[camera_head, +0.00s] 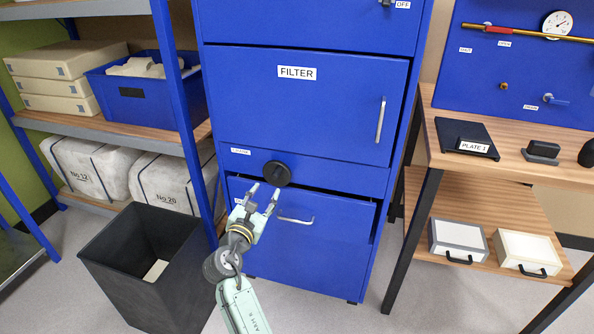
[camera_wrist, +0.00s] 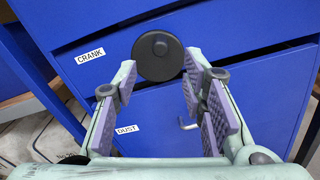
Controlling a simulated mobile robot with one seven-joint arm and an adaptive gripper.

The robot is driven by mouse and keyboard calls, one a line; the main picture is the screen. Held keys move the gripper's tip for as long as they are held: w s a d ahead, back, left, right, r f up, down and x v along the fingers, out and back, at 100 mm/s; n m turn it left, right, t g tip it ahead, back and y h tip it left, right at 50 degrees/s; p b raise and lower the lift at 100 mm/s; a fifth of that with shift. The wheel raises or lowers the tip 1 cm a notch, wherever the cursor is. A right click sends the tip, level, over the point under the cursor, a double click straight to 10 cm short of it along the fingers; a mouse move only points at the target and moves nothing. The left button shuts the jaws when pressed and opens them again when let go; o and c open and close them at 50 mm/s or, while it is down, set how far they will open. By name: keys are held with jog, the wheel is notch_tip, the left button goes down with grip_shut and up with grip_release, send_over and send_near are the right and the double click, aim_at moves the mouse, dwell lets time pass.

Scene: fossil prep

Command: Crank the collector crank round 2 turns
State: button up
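The collector crank is a round black disc (camera_head: 277,173) on the front of the blue cabinet, between the FILTER door and the lower drawer. My gripper (camera_head: 264,194) is open and empty, just below the crank in the head view. In the wrist view my gripper (camera_wrist: 160,75) has its purple-padded fingers apart, pointing towards the disc. I cannot tell whether a fingertip touches it.
The FILTER door (camera_head: 300,100) is above, with a vertical handle. The DUST drawer (camera_head: 310,245) below stands slightly out, with a handle (camera_head: 296,220). A dark bin (camera_head: 125,285) is at lower left, shelves beyond. A wooden workbench (camera_head: 510,165) is at right.

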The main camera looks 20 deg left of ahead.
aim_at(274, 178)
jog(key=w+p, duration=0.1)
jog(key=w, duration=0.9)
jog(key=shift+d, duration=0.15)
jog(key=shift+c, duration=0.3)
grip_shut()
